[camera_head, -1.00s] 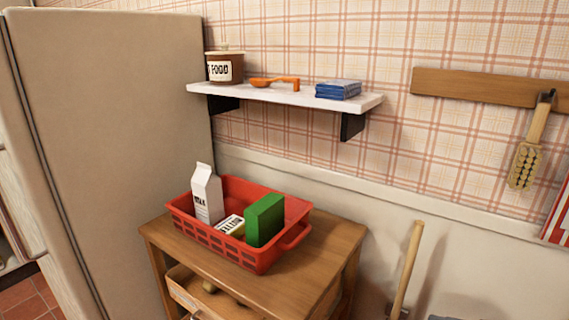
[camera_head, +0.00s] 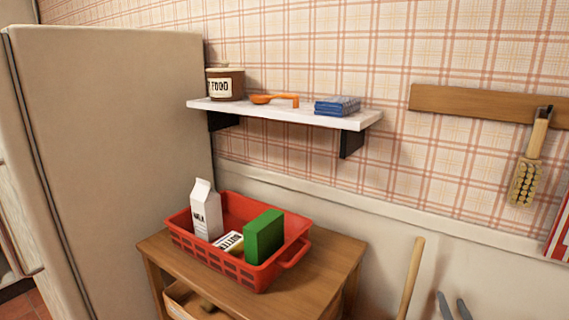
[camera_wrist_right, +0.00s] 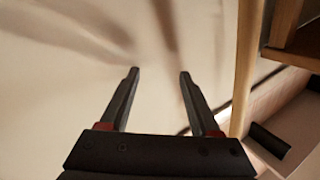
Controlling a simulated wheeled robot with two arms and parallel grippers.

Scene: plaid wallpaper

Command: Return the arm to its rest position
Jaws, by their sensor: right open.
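My right gripper (camera_head: 454,306) shows only by its dark fingertips at the bottom edge of the head view, right of the wooden table. In the right wrist view it (camera_wrist_right: 158,75) is open, with nothing between its two fingers and a pale wall surface behind them. My left gripper is in neither view.
A wooden table (camera_head: 325,270) holds a red basket (camera_head: 275,277) with a milk carton, a butter pack and a green box. A pole (camera_head: 411,280) stands between the table and my right gripper; it also shows in the wrist view (camera_wrist_right: 245,70). A white shelf (camera_head: 290,113) hangs above.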

